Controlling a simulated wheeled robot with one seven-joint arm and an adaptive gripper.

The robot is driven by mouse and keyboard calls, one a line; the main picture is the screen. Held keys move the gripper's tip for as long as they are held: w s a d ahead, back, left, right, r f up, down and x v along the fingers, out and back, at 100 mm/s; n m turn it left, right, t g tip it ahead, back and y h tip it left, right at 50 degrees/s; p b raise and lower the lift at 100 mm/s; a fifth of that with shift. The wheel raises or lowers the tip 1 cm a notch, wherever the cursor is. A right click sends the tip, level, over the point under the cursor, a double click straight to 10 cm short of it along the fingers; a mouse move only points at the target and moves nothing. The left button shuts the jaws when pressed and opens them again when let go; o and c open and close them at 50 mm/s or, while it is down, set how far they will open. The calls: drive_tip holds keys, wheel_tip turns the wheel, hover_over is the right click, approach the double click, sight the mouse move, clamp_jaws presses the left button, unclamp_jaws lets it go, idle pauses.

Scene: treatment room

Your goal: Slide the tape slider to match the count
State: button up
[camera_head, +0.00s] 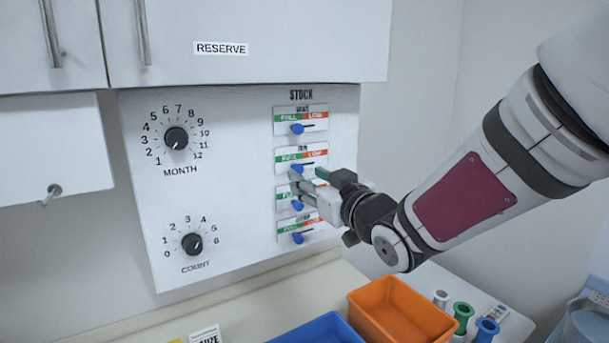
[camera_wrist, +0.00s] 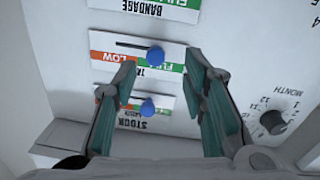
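The tape slider's blue knob (camera_head: 297,168) is on the second card from the top of the wall panel. In the wrist view, which is upside down, the knob (camera_wrist: 155,56) sits at the green FULL end of its slot. My gripper (camera_head: 308,176) is open in front of the panel. In the wrist view its fingers (camera_wrist: 160,65) stand to either side of the tape knob, with nothing visibly held; contact cannot be told. The COUNT dial (camera_head: 192,243) is at the panel's lower left, numbered 0 to 6; its pointer is too small to read surely.
The gauze slider knob (camera_wrist: 148,107) lies close to the tape one. A MONTH dial (camera_head: 176,138) is at upper left. Below are an orange bin (camera_head: 400,312), a blue bin (camera_head: 318,331) and spools (camera_head: 463,314). A RESERVE cabinet (camera_head: 290,45) hangs above.

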drive_tip(key=v, duration=0.8)
drive_tip(key=shift+a, duration=0.1)
drive_tip(key=s+d+f+m+g+h, duration=0.25)
drive_tip(key=s+d+h, duration=0.2)
drive_tip(key=d, duration=0.25)
drive_tip(key=s+d+f+m+g+h, duration=0.1)
drive_tip(key=s+d+m+h, duration=0.2)
drive_tip(key=d+h, duration=0.3)
drive_tip(key=s+d+f+m+g, duration=0.1)
drive_tip(key=s+d+g, duration=0.1)
drive_tip(key=s, duration=0.6)
drive_tip(key=s+d+f+m+g, duration=0.1)
drive_tip(key=s+g, duration=0.3)
drive_tip(key=s, duration=0.4)
drive_tip(key=shift+d+f+m+y, duration=0.35)
drive_tip(key=shift+f+y, duration=0.1)
drive_tip(key=shift+f, duration=0.35)
